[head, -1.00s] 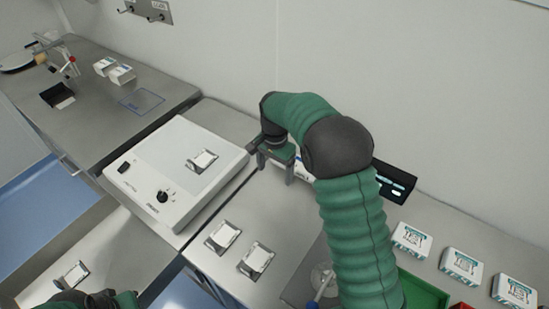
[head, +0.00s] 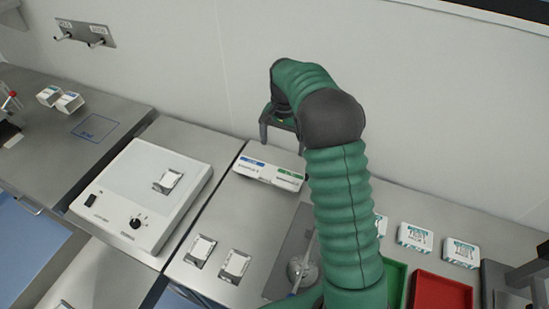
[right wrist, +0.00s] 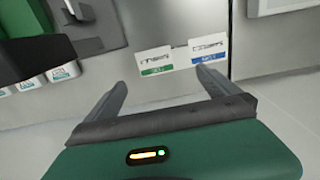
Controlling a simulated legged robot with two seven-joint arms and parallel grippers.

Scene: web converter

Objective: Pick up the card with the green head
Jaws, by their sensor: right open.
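The card with the green head (head: 288,178) is white with a green band, on the grey bench near the wall. It touches or nearly touches a similar card with a blue head (head: 252,165) on its left. In the right wrist view, the green-headed card (right wrist: 155,61) is left of the blue-headed card (right wrist: 208,48), beyond the fingertips. My right gripper (head: 281,138) is open and empty, above and behind the cards, near the wall. Its two fingers (right wrist: 162,88) are spread apart in the wrist view. My left gripper is out of view.
A white device (head: 140,195) with a knob stands to the left. Two small packs (head: 217,259) lie in front of the cards. A green tray (head: 396,283), a red tray (head: 440,291) and white boxes (head: 415,237) are at right. The wall (head: 400,110) is close behind.

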